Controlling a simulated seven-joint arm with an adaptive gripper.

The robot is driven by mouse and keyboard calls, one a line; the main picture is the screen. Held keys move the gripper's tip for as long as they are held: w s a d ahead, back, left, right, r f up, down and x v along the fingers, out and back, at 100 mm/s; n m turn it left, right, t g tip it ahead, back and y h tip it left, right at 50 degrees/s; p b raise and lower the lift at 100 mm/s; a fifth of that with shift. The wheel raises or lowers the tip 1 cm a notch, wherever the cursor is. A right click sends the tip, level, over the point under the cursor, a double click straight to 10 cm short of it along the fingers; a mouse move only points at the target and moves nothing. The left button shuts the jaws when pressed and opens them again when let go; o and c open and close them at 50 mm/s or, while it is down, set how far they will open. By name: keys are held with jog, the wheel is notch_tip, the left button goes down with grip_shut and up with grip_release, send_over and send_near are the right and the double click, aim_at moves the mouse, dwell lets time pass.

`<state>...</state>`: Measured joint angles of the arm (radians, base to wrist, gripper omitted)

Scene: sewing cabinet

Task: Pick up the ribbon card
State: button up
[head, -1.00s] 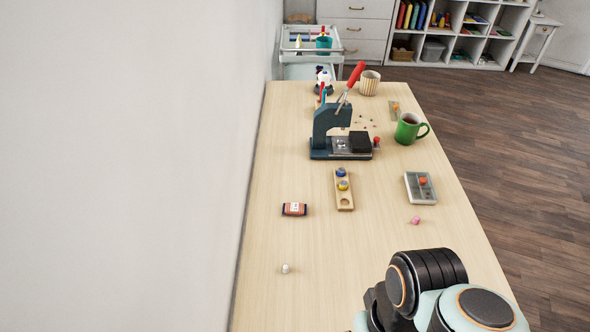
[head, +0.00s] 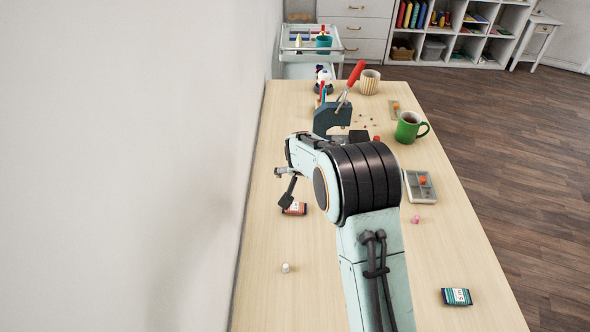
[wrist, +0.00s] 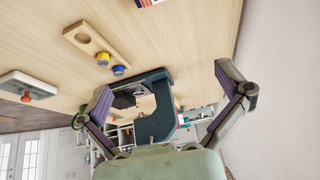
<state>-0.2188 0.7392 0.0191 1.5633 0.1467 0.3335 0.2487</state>
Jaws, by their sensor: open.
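Two small cards lie on the table, and I cannot tell for sure which is the ribbon card. One is a red and dark card with a white label (head: 296,209), at the left in the head view, partly hidden by a finger. Its edge shows at the top of the wrist view (wrist: 149,2). The other is a dark blue and teal card with a white label (head: 456,297), near the front right. My gripper (head: 282,187) is open and empty, above and near the red card. In the wrist view its fingers (wrist: 163,83) are spread wide.
The dark press (head: 333,117) with a red lever stands behind my arm. A wooden holder (wrist: 97,42) carries a blue and a yellow spool. A grey box (head: 419,187), a green mug (head: 409,128) and a white thimble-like piece (head: 285,267) stand around. The wall borders the table's left.

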jog(key=g, duration=0.2)
send_over(295, 210)
jog(key=s, duration=0.2)
jog(key=shift+n, duration=0.3)
notch_tip(295, 210, down, 8)
jog(key=shift+s+a+r, duration=0.1)
jog(key=shift+a+r, duration=0.05)
jog(key=shift+r, duration=0.05)
jog(key=shift+t, duration=0.3)
jog(key=x, duration=0.6)
jog(key=c, duration=1.1)
jog(key=shift+s, duration=0.1)
